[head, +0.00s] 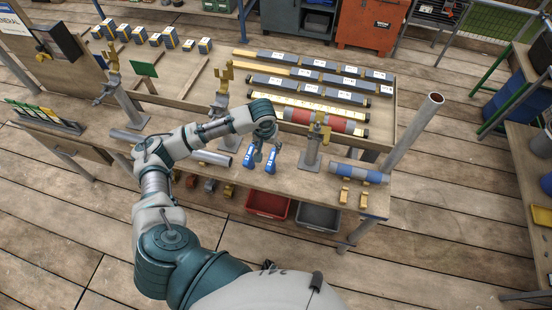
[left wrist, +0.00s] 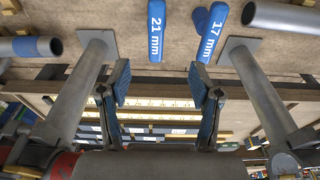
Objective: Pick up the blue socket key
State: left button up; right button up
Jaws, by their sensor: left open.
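Two blue handles with white lettering lie on the wooden bench; the left wrist view shows one marked 21 mm (left wrist: 156,28) and one marked 17 mm (left wrist: 211,32). In the head view, two blue lettered pieces (head: 249,157) (head: 271,159) show just below my left gripper (head: 264,146). I cannot tell which is which there. A further blue piece (left wrist: 200,17) shows partly behind the 17 mm handle. My left gripper, also in the left wrist view (left wrist: 160,88), is open with nothing between its fingers, apart from the handles. My right gripper is not in view.
Metal posts stand left (head: 222,100) and right (head: 314,146) of the gripper. A grey pipe (head: 213,157) and a blue-grey cylinder (head: 358,174) lie on the bench. A red cylinder (head: 300,117) is behind. Red (head: 268,205) and grey (head: 317,217) bins sit below.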

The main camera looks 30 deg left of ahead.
aim_at(273, 159)
pick_arm(q)
jog(key=f, duration=0.2)
jog(key=w+f, duration=0.1)
jog(key=f, duration=0.5)
jog(key=shift+w+d, duration=0.25)
jog(key=shift+d, duration=0.05)
jog(key=shift+w+d+f+b, duration=0.15)
jog(key=shift+f+b, duration=0.15)
jog(key=shift+f, duration=0.2)
jog(key=f, duration=0.1)
jog(key=a+f, duration=0.1)
jog(key=f, duration=0.3)
jog(key=shift+w+a+f, duration=0.15)
jog(key=shift+w+f, duration=0.05)
jog(key=shift+w, duration=0.15)
jog(key=shift+r, duration=0.1)
jog(key=shift+c, duration=0.4)
jog(key=shift+d, duration=0.35)
grip_shut()
